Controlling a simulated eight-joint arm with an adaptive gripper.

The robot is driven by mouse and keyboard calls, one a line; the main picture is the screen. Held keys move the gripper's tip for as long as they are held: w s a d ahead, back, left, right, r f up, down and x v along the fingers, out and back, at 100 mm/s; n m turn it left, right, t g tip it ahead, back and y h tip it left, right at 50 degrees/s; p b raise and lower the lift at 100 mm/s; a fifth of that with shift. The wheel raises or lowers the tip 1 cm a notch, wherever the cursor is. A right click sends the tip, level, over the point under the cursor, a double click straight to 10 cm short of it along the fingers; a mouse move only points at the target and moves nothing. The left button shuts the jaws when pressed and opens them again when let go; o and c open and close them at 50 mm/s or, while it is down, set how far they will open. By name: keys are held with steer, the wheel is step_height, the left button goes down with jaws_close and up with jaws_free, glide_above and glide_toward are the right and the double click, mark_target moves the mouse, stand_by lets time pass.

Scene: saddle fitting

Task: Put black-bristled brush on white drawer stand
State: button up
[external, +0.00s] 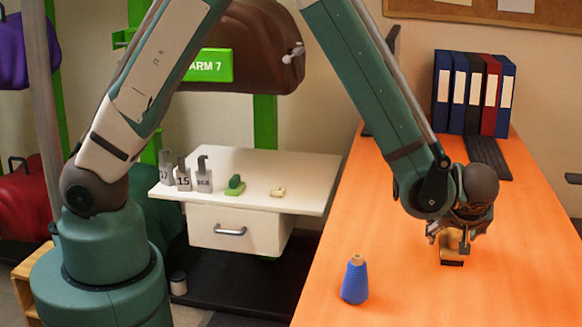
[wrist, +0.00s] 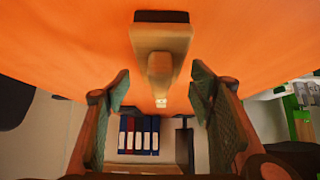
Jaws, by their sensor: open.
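The black-bristled brush, a wooden block with a raised grip and a dark bristle strip, is on the orange table below my gripper (external: 452,236). In the external view the brush (external: 454,253) is partly hidden by the fingers. In the wrist view the brush (wrist: 160,50) lies centred ahead of my open fingers (wrist: 161,92), with clear gaps on both sides. I cannot tell how far the tips are above it. The white drawer stand (external: 300,168) is left of the table, with its drawer shut.
On the stand are several numbered grey weights (external: 184,174), a green object (external: 235,185) and a small tan piece (external: 278,192). Its right part is bare. A blue cone (external: 354,282) stands near the table's left edge. Several binders (external: 473,93) and a keyboard (external: 489,157) are at the back.

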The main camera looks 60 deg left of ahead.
steer(key=shift+c, duration=0.7)
steer(key=c, duration=1)
steer(key=shift+r, duration=0.15)
steer(key=shift+r+p, duration=1.25)
steer(key=shift+r, duration=3.6)
